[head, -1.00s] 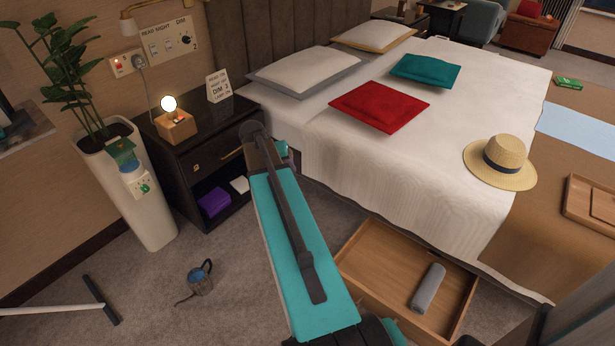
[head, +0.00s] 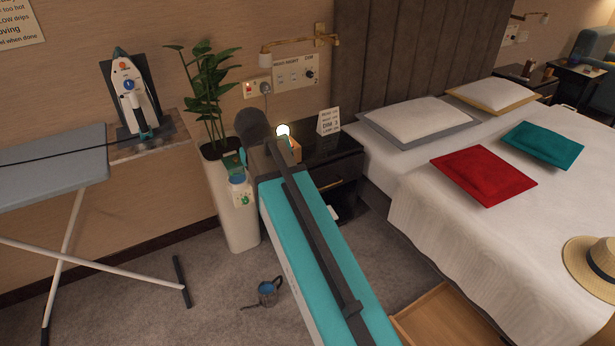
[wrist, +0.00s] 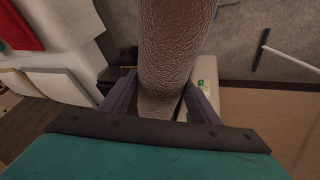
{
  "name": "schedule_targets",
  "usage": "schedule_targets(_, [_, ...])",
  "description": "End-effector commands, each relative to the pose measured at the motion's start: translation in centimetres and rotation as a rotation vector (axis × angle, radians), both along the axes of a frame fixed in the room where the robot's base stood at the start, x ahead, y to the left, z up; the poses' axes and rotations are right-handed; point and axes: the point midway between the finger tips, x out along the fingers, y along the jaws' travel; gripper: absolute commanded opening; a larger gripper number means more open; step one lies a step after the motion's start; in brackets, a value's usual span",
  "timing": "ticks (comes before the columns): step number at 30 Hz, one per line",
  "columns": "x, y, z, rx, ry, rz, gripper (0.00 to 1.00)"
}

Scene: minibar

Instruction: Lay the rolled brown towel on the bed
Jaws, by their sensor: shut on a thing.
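The rolled brown towel (wrist: 178,40) fills the top middle of the wrist view. It looks grey-brown, with a rough, pebbled surface. My gripper (wrist: 160,102) is shut on it, one dark finger on each side. The bed (head: 440,225) has a white cover and stands to the right of my arm in the head view. The arm's end is left of the bed, in front of the nightstand and plant, apart from the mattress.
A red cushion (head: 484,175), a teal cushion (head: 543,145) and a straw hat (head: 592,268) lie on the bed; white cover is bare beside them. An open drawer (head: 445,318) juts out below.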

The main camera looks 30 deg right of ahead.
Motion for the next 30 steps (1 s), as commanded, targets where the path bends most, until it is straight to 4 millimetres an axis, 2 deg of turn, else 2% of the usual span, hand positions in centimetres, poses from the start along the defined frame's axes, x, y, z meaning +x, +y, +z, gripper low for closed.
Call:
schedule_targets(1, [-0.2, 1.8, 1.9, 0.0, -0.002, 0.033, 0.29])
schedule_targets(6, [-1.0, 6.7, 5.6, 0.003, -0.002, 0.125, 0.29])
schedule_targets(12, [-1.8, 10.1, 8.0, 0.006, 0.0, 0.191, 0.29])
schedule_targets(17, [-2.0, 10.8, 8.5, 0.007, 0.0, 0.207, 0.29])
schedule_targets(30, [-2.0, 10.8, 8.4, 0.007, 0.001, 0.206, 0.29])
